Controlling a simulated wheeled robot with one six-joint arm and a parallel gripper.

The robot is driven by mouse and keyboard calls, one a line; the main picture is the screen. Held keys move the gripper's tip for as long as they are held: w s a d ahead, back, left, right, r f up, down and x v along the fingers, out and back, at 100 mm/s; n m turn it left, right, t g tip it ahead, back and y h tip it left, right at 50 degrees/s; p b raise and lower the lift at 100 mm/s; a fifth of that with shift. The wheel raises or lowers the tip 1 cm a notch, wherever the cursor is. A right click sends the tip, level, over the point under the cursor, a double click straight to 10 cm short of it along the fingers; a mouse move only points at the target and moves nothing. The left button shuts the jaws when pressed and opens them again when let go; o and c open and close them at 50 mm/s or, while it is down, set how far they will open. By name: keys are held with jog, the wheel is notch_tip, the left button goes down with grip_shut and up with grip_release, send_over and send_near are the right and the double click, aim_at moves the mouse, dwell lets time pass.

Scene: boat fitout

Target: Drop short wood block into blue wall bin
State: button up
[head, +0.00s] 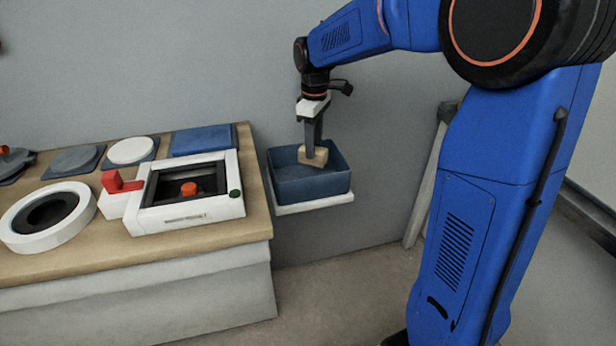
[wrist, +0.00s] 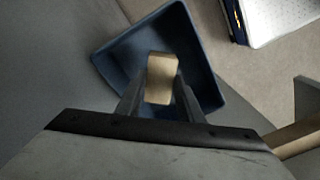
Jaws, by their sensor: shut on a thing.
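The short wood block (head: 313,158) is pale tan and is held between the fingers of my gripper (head: 312,146). It also shows between the two fingers in the wrist view (wrist: 160,78), over the bin. The blue wall bin (head: 312,187) is an open-topped box on the wall, right of the counter. In the wrist view the bin (wrist: 206,92) surrounds the block in the picture. My gripper points down and is shut on the block, over the bin's opening. How far the block is above the bin floor is hard to tell.
A white shelf (head: 318,204) carries the bin. The wooden counter (head: 90,263) at left holds a white framed box with a red handle (head: 190,216), a white ring (head: 22,235), round discs and a blue plate (head: 203,140). The floor below the bin is clear.

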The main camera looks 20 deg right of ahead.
jog(key=o, duration=1.2)
jog(key=shift+r, duration=0.15)
notch_tip(320, 180, up, 17)
jog(key=shift+r, duration=0.1)
jog(key=shift+s, duration=0.1)
